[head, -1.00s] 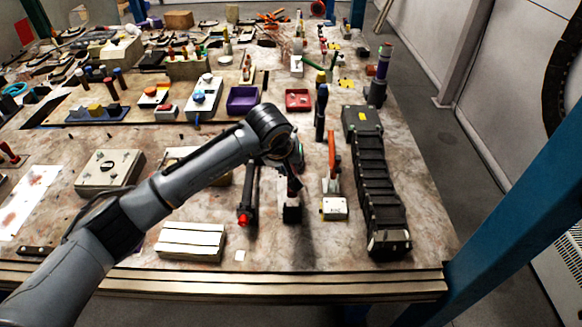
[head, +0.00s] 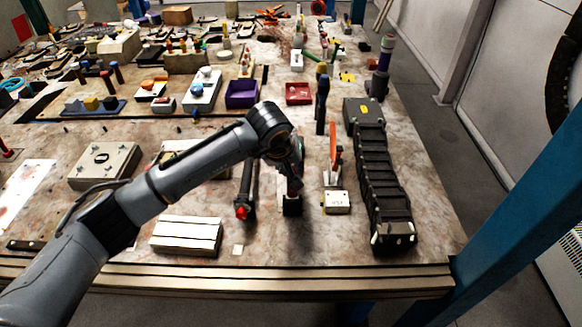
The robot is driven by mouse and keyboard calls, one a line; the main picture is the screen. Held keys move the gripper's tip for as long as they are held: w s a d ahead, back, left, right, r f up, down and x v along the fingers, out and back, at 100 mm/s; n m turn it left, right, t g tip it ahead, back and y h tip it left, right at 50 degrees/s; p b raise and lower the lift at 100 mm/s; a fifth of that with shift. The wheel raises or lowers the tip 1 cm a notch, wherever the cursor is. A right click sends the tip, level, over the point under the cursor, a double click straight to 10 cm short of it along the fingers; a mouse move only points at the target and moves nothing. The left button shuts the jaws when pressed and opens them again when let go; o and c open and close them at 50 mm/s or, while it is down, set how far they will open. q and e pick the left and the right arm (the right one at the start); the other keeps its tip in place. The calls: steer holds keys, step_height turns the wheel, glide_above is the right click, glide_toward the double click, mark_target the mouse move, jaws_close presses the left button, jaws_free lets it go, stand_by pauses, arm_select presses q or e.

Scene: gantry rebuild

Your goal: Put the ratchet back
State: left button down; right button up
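My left arm comes in from the left, and its gripper (head: 294,178) points down over a small black block-like holder (head: 292,207) near the front of the table. The fingers are dark and small here, so I cannot tell whether they are open or shut. A dark, partly reddish piece shows between the gripper and the holder; I cannot tell whether it is the ratchet or part of the gripper. A long black tool with a red end (head: 243,205) lies just left of the holder. I cannot clearly identify the ratchet. My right gripper is out of view.
An orange-handled tool (head: 334,155) stands upright right of the gripper, behind a small white box (head: 336,202). A black segmented track (head: 378,175) lies farther right. A ribbed pale block (head: 187,236) lies front left. Bare table (head: 290,245) shows in front of the holder.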

arm_select(q)
steer(key=shift+f+b, duration=0.4)
steer(key=shift+b, duration=0.05)
stand_by(0.6)
steer(key=shift+f+b, duration=0.45)
steer(key=shift+b, duration=0.05)
stand_by(0.4)
steer(key=c, duration=1.1)
jaws_free()
